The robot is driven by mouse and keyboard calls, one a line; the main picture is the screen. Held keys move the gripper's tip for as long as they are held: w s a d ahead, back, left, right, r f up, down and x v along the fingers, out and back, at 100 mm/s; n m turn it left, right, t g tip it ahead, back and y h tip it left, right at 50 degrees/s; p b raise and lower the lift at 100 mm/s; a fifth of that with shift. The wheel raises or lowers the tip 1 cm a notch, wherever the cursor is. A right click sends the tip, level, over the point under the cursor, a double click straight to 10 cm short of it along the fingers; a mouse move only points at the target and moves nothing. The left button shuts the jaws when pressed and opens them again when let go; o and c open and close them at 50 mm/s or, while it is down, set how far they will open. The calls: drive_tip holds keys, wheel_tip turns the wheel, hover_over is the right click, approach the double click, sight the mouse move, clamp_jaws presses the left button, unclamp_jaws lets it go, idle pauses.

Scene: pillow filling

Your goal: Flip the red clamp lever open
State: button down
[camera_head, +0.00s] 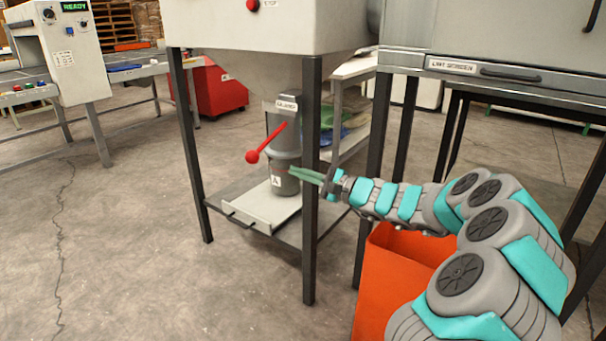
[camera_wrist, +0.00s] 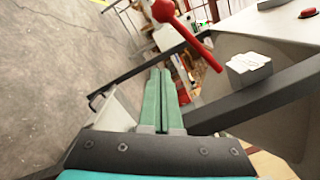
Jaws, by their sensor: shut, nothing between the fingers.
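The red clamp lever (camera_head: 266,142) is on the grey cylinder (camera_head: 285,160) under the hopper. Its ball end points down and left, and its rod slants up to the right. In the wrist view the lever (camera_wrist: 188,32) is at top centre, beyond the fingertips. My gripper (camera_head: 291,172) is shut and empty, with its green fingers together. In the head view it comes in from the right, at the dark table leg, with its tips just below and right of the ball. In the wrist view my gripper (camera_wrist: 161,72) points toward the lever side. The lever and fingers look apart.
A dark frame leg (camera_head: 311,240) stands close to my gripper. A grey tray (camera_head: 250,215) sits on the low shelf under the cylinder. An orange bin (camera_head: 376,285) is below my arm. The floor at left is clear.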

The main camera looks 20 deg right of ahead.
sight(269, 142)
drive_tip(key=w+a+r, duration=0.2)
drive_tip(key=w+a, duration=0.1)
drive_tip(key=a, duration=0.4)
drive_tip(key=shift+r, duration=0.2)
drive_tip(key=shift+w+a+r+p, duration=0.1)
drive_tip(key=shift+r+p, duration=0.05)
drive_tip(key=shift+p, duration=0.2)
drive_tip(key=shift+a+r+m, duration=0.1)
drive_tip(key=shift+r+m, duration=0.1)
drive_tip(key=shift+m, duration=0.2)
